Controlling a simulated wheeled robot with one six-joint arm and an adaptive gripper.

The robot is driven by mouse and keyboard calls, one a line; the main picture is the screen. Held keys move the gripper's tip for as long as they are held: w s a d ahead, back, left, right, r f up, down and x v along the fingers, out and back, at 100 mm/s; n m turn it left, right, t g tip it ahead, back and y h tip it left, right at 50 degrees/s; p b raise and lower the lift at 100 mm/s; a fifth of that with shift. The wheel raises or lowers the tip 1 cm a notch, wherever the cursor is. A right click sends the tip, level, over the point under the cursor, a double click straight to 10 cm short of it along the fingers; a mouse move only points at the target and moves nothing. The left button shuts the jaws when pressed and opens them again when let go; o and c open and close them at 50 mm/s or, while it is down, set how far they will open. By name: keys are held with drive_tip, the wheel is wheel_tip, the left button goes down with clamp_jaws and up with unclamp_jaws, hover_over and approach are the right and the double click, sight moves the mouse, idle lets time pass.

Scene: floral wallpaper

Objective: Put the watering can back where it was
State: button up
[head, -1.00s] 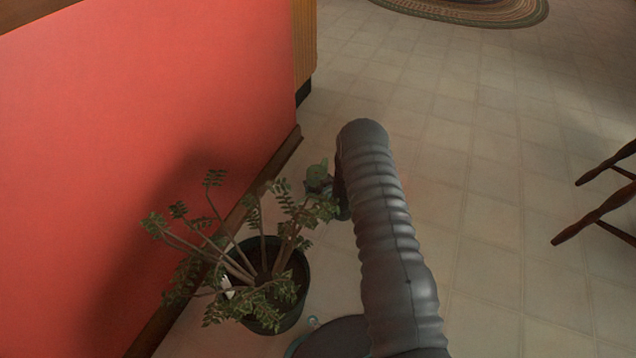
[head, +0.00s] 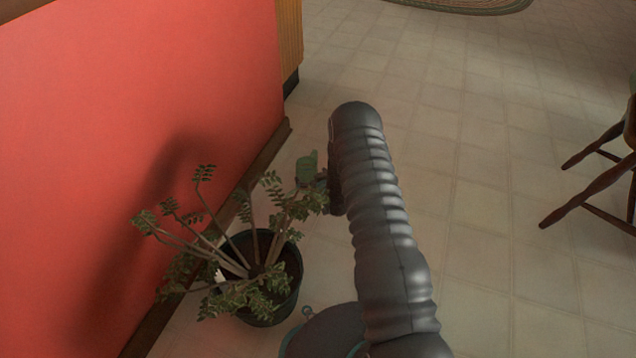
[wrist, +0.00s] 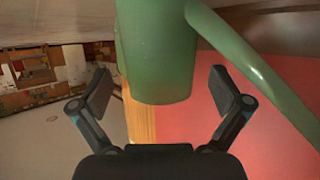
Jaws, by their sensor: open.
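The green watering can (wrist: 160,55) fills the upper middle of the wrist view. A long green tube, likely its spout or handle (wrist: 250,70), runs off to the right. My gripper (wrist: 162,92) is open, with one finger on each side of the can's lower end and visible gaps between fingers and can. In the head view a small green shape, apparently the can (head: 306,168), shows beyond the plant, left of my arm's far end. My arm hides part of it and most of the gripper there. What the can rests on is not clear.
A leafy potted plant (head: 285,290) stands on the floor against the red wall (head: 140,110), close to my arm. A wooden chair (head: 590,185) stands at the right. Tiled floor (head: 480,200) is clear between; a braided rug (head: 470,6) lies at the back.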

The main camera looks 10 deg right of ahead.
drive_tip(key=p+v, duration=0.1)
drive_tip(key=v, duration=0.7)
wheel_tip(320, 180, up, 18)
drive_tip(key=w+d+g+h, duration=0.1)
drive_tip(key=g+h, duration=0.1)
drive_tip(key=s+r+g, duration=0.1)
drive_tip(key=s+r, duration=0.2)
drive_tip(key=r, duration=0.4)
drive_tip(key=s+r+g, duration=0.1)
drive_tip(key=s+r, duration=0.3)
drive_tip(key=r, duration=0.3)
drive_tip(key=s+r+m+g+h, duration=0.1)
drive_tip(key=s+r+m+g, duration=0.1)
drive_tip(key=s+r, duration=1.1)
drive_tip(key=s+a+r+g, duration=0.1)
drive_tip(key=s+a, duration=0.2)
drive_tip(key=s, duration=1.7)
drive_tip(key=shift+s+g, duration=0.25)
drive_tip(key=shift+g, duration=0.15)
